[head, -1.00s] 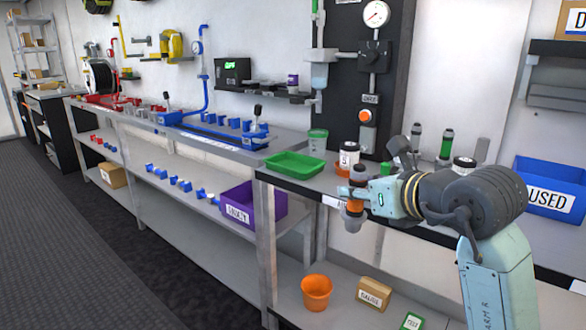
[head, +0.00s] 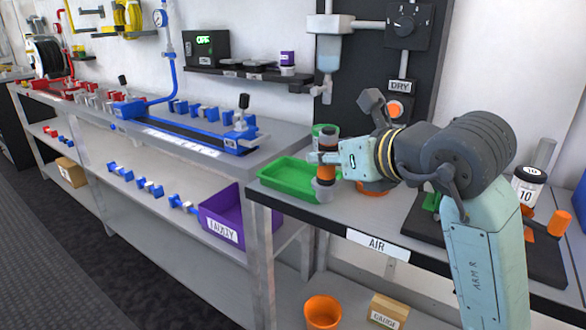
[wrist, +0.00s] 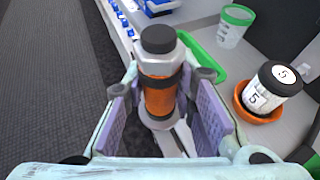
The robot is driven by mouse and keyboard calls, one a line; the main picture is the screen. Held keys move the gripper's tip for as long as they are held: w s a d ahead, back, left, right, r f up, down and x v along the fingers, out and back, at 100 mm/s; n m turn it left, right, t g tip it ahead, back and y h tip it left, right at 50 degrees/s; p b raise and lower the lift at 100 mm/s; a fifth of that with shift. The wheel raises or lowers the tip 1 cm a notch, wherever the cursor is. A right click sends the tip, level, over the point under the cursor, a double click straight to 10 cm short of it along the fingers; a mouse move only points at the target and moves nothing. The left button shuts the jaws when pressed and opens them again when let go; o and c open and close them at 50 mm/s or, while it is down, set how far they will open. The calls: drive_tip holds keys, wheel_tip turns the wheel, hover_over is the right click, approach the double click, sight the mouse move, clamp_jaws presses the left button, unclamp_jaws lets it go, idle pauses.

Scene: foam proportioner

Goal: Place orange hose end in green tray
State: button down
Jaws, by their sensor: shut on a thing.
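The orange hose end (head: 328,158) has an orange band, a dark cap and a grey flared bottom. My gripper (head: 338,159) is shut around its middle and holds it upright. In the wrist view the hose end (wrist: 158,95) stands between the purple-lined finger pads. The green tray (head: 280,191) is on the grey bench at its left end. In the head view the hose end overlaps the tray's right end; its height over the tray is unclear. In the wrist view part of the tray (wrist: 206,62) shows behind and right of the hose end, otherwise hidden.
A clear cup with a green rim (wrist: 235,26) stands behind the tray. A white jar marked 5 (wrist: 268,88) sits in an orange dish (wrist: 243,104) to the right. A black panel with valves (head: 362,65) rises behind the bench.

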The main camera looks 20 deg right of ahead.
drive_tip(key=w+f+p, duration=0.1)
drive_tip(key=w, duration=0.4)
drive_tip(key=w+f+p, duration=0.1)
drive_tip(key=w+f, duration=0.1)
drive_tip(key=w, duration=0.3)
drive_tip(key=w+f+p, duration=0.1)
drive_tip(key=w+p, duration=0.1)
drive_tip(key=w, duration=0.3)
drive_tip(key=shift+w+d+f, duration=0.35)
drive_tip(key=shift+d, duration=0.05)
drive_tip(key=shift+f, duration=0.1)
drive_tip(key=shift+f, duration=0.1)
drive_tip(key=shift+f, duration=0.2)
drive_tip(key=c, duration=1.3)
unclamp_jaws()
drive_tip(key=shift+r, duration=0.1)
